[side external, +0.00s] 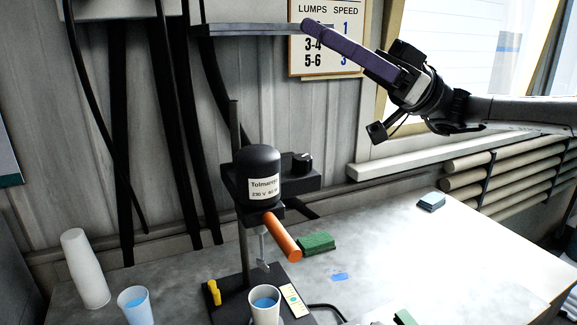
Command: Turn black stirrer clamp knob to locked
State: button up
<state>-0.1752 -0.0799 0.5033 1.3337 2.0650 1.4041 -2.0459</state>
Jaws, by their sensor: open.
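The disperser has a black motor (257,178) with a white label, carried on an upright column (236,140). A small black knob (302,160) sticks up from the dark block just right of the motor; it looks like the stirrer clamp knob, and its lock state cannot be read. An orange handle (283,238) slants below the motor. My gripper (315,30) has purple fingers and is open, high at the upper right in front of the wall chart. It is well above the knob and apart from it. The fingers overlap, so the gap between them is hard to see.
A cup with blue liquid (264,304) stands on the base under the stirrer. The right side is mostly clear.

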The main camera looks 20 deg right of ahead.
jog(key=w+d+f+n+g+h, duration=0.35)
jog(key=w+d+f+g, duration=0.2)
jog(key=f+g, duration=0.2)
jog(key=m+t+h, duration=0.2)
send_near(294, 165)
jog(key=shift+m+y, duration=0.25)
jog(key=a, duration=0.3)
jog(key=s+a, duration=0.1)
jog(key=a, duration=0.3)
jog(key=s+a, duration=0.1)
jog(key=a, duration=0.3)
jog(key=shift+f, duration=0.1)
grip_shut()
